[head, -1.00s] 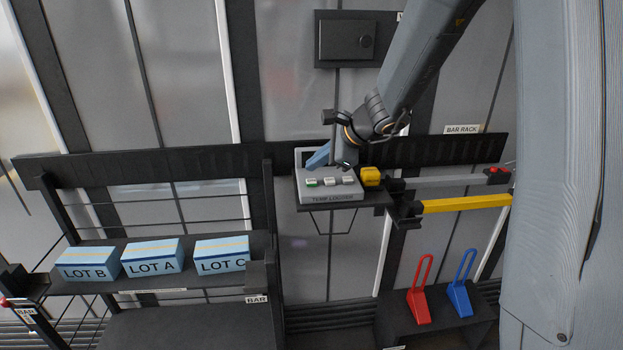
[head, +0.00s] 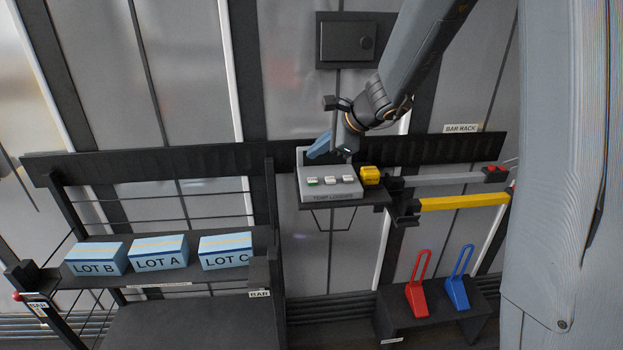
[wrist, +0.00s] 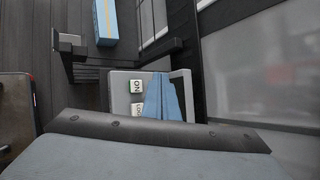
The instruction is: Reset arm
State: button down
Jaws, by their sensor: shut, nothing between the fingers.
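My gripper (head: 346,150) is shut and empty. In the head view it is just above the temp logger (head: 331,195), a grey box on a small dark shelf. The logger has a row of buttons, one marked green. A blue piece (head: 319,146) shows beside the gripper at the logger's upper left; I cannot tell what it is. The wrist view shows the logger's buttons (wrist: 136,87) and the blue piece (wrist: 162,97) close below. The fingertips are not clear there.
A yellow block (head: 370,176) sits right of the logger. The bar rack holds a yellow bar (head: 463,202) and a grey bar (head: 447,179). LOT boxes (head: 160,253) stand on the left shelf. Red (head: 418,297) and blue (head: 459,289) handled items stand low right.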

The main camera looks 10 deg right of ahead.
jog(key=s+d+f+n+g+h+b, duration=0.1)
jog(key=s+f+n, duration=0.3)
jog(key=s, duration=0.5)
jog(key=s+d+f+n+g+h+b, duration=0.1)
jog(key=s+d+f+n+g+h, duration=0.2)
jog(key=s+n, duration=0.5)
jog(key=s+d+f+n+g+h+b, duration=0.1)
jog(key=s+f+n, duration=0.4)
jog(key=s, duration=0.5)
jog(key=shift+s+d+f+n+g+h, duration=0.25)
jog(key=shift+d+n+g+h, duration=0.15)
jog(key=shift+d+n, duration=0.5)
jog(key=shift+a, duration=0.2)
